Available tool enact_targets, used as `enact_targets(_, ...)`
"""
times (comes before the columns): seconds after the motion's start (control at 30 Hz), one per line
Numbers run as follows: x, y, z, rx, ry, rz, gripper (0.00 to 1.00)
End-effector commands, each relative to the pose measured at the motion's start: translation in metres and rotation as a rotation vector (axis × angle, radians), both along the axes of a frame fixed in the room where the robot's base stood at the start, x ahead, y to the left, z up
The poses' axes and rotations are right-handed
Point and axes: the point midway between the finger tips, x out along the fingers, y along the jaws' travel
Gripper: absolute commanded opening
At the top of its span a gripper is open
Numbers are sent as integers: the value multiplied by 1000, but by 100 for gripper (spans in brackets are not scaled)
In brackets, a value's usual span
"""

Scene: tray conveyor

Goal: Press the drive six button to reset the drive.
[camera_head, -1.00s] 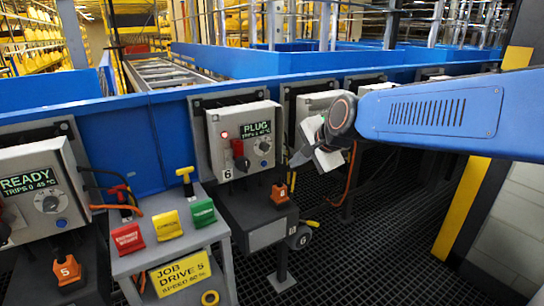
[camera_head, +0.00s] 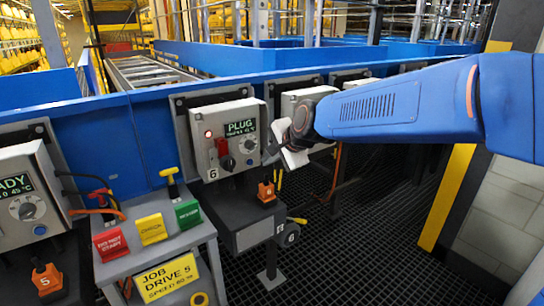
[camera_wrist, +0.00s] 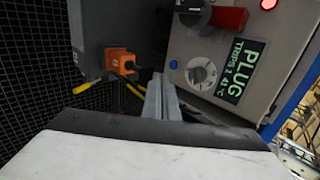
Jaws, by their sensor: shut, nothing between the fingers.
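The drive six box (camera_head: 193,152) is grey, with a "6" tag, a screen reading PLUG, a lit red lamp (camera_head: 208,134), a red handle and a grey dial (camera_head: 249,145). In the wrist view the box (camera_wrist: 285,45) is tilted at the upper right. A small blue button (camera_wrist: 174,64) shows there beside the dial (camera_wrist: 200,75). My gripper (camera_wrist: 159,84) is shut and empty, its tips just below the blue button in the picture. Contact cannot be told. In the head view my gripper (camera_head: 270,159) is at the box's right edge, and the button is not clear.
An orange connector (camera_head: 266,192) marked 6 sits on the dark stand below the box. A table with red, yellow and green blocks (camera_head: 188,214) stands to the left, with a yellow JOB DRIVE 5 sign (camera_head: 166,278). A blue conveyor rail (camera_head: 130,128) runs behind. Grating floor at right is clear.

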Motion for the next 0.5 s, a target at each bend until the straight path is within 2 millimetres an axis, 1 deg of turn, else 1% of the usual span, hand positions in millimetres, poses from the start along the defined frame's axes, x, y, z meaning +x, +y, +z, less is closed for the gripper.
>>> enact_targets(0.1, 12, 8, -15, -1, 3, 0, 0)
enact_targets(0.3, 32, 21, -36, 0, 1, -1, 0)
enact_targets(0.5, 53, 35, -35, 0, 0, 0, 0)
